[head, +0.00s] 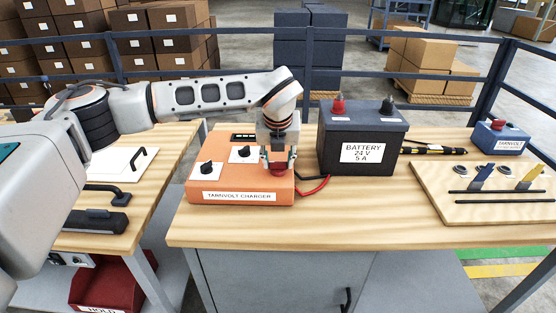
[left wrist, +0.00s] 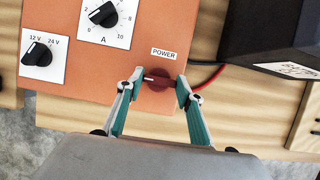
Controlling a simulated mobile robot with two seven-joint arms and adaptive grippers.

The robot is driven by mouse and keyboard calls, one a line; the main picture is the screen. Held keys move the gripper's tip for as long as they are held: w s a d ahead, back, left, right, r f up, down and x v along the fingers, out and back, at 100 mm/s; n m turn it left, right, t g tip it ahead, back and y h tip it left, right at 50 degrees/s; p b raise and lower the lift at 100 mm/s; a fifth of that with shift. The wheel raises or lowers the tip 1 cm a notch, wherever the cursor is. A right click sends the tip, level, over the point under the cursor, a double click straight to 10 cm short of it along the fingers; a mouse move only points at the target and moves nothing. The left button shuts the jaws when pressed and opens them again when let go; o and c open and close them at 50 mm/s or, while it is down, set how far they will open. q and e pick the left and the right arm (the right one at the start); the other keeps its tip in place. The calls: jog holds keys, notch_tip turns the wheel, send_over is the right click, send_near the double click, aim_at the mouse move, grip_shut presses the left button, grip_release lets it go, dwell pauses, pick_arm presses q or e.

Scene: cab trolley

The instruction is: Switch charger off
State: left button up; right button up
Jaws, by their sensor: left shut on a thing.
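The orange charger (head: 225,190), labelled TARIVOLT CHARGER, sits on the wooden bench top. Its red power knob (left wrist: 158,78) is below the POWER label in the left wrist view. My left gripper (head: 280,163) comes down over the charger's right side. Its teal-padded fingers (left wrist: 158,82) are shut on the red knob, one on each side. The knob's pointer mark faces left in the left wrist view. The voltage knob (left wrist: 38,54) points between 12 V and 24 V marks, its exact setting unclear. The amp knob (left wrist: 103,14) is beside it. My right gripper is not in view.
A wooden panel (head: 480,208) with switches and a blue box (head: 500,138) are further right.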

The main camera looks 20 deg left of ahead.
pick_arm(q)
jog(key=o, duration=1.1)
jog(key=shift+f, duration=0.1)
jog(key=v, duration=1.2)
